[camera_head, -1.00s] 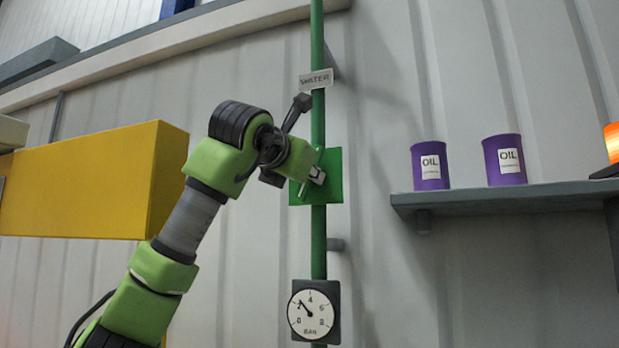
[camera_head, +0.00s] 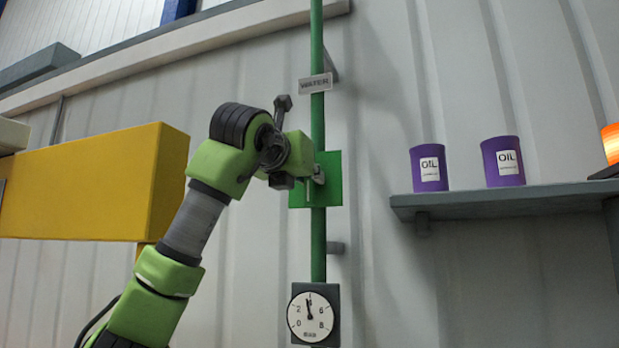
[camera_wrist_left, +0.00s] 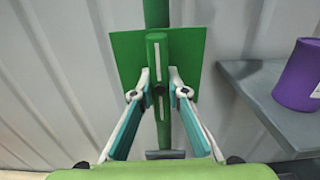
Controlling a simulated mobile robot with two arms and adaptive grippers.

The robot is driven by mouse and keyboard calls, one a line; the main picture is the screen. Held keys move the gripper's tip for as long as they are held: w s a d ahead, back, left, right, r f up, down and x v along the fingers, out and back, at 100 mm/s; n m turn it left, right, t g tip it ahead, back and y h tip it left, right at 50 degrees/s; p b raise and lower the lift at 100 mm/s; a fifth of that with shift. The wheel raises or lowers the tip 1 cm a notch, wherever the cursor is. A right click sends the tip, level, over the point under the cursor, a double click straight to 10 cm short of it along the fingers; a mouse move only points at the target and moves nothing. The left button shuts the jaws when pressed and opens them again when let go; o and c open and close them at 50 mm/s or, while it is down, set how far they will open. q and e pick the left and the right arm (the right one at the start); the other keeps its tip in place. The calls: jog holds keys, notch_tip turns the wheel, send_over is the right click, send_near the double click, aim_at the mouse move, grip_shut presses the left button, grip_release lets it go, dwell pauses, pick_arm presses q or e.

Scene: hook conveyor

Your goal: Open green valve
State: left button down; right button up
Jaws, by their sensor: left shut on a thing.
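The green valve has a square green plate (camera_head: 331,195) on a vertical green pipe (camera_head: 318,240), below a sign reading WATER (camera_head: 315,84). In the left wrist view its plate (camera_wrist_left: 190,50) sits behind a green handle (camera_wrist_left: 157,62) with a white stripe, which stands about in line with the pipe. My left gripper (camera_wrist_left: 159,90) has one finger on each side of the handle and is shut on it. In the head view my left gripper (camera_head: 317,174) hides part of the plate and handle. My right gripper is not in view.
A round pressure gauge (camera_head: 311,322) hangs low on the pipe, its needle close to straight up. A grey shelf (camera_head: 500,201) at the right holds two purple OIL cans (camera_head: 429,168) (camera_head: 503,161) and an orange glowing object (camera_head: 612,144). A yellow box-shaped body (camera_head: 85,185) is at the left.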

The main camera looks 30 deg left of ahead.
pick_arm(q)
jog(key=c, duration=2)
grip_release()
jog(key=shift+o, duration=0.2)
jog(key=shift+s, duration=0.1)
jog(key=v, duration=1.2)
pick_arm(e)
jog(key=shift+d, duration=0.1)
